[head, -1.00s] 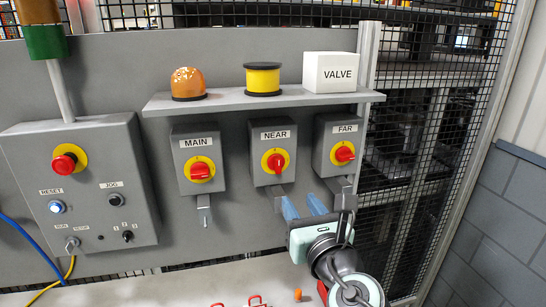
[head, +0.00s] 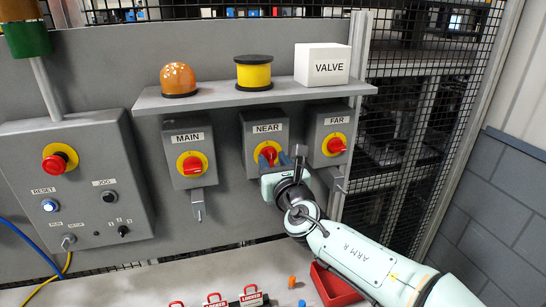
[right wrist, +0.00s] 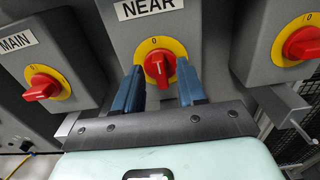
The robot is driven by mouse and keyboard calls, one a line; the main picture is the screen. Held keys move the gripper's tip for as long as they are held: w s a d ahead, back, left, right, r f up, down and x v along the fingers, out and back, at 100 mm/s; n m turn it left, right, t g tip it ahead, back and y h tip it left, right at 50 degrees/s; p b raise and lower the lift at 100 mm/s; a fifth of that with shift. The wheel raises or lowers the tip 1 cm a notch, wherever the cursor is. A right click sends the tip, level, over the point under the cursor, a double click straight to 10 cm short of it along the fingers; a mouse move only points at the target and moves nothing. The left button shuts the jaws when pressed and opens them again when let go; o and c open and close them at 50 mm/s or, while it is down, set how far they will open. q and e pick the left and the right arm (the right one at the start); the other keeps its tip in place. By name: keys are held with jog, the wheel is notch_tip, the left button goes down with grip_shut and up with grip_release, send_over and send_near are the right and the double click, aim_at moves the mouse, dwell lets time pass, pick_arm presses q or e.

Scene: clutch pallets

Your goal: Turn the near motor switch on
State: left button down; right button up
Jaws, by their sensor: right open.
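The near motor switch is a red knob on a yellow disc (head: 267,152), on a grey box labelled NEAR. In the right wrist view its red knob (right wrist: 156,69) stands between my two blue fingers, with a 0 above it and a pale line on its face. My right gripper (head: 276,160) is open at the lower part of this switch, one finger on each side; I cannot tell whether they touch the knob. In the right wrist view the gripper (right wrist: 160,88) is empty. My left gripper is not in view.
The MAIN switch (head: 191,164) is to the left and the FAR switch (head: 334,145) close to the right. A shelf (head: 220,99) above holds an orange beacon, a yellow cylinder and a VALVE block (head: 322,64). A red tray (head: 335,286) and padlocks lie below.

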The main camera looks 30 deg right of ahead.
jog(key=shift+w, duration=0.3)
jog(key=shift+s, duration=0.1)
grip_shut()
